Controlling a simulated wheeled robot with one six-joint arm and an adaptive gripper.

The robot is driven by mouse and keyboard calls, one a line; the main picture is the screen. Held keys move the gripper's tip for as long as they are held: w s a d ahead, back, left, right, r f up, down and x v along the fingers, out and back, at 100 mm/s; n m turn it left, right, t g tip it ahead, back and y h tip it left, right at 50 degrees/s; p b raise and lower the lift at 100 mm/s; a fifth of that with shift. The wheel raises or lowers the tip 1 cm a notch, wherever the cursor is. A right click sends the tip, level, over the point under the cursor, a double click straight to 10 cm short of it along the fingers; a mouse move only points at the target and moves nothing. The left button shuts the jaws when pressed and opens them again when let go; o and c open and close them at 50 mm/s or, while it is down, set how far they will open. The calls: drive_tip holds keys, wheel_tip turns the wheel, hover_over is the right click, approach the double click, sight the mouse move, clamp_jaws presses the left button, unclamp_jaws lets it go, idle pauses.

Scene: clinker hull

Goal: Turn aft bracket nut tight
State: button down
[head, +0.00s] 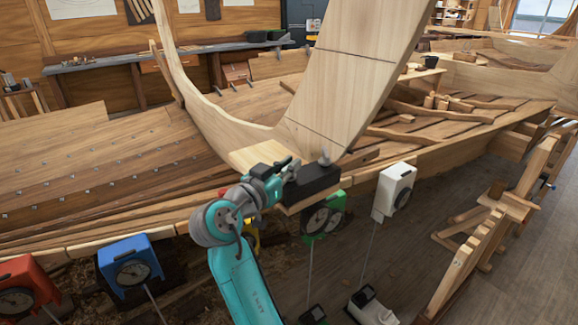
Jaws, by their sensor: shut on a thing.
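A black bracket block (314,184) sits on a light wooden ledge at the foot of the broad upright plank. A small grey fitting (324,158) stands upright on its right part. My gripper (289,168) is at the left end of the block, reaching in from the left, and is shut. Its fingers cover what they hold, which by its place at the block is the aft bracket nut. The nut itself is hidden, so how far it is turned cannot be told.
The broad plank (345,75) rises right behind the block, and a curved stem (190,95) stands to the left. Dial boxes in green (322,215), white (394,190), blue (128,264) and red (24,288) line the hull's near edge. A wooden trestle (490,225) stands at right; floor lies between.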

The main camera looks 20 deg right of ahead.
idle(0.3)
drive_tip(key=c, duration=1.2)
unclamp_jaws()
drive_tip(key=v, duration=1.2)
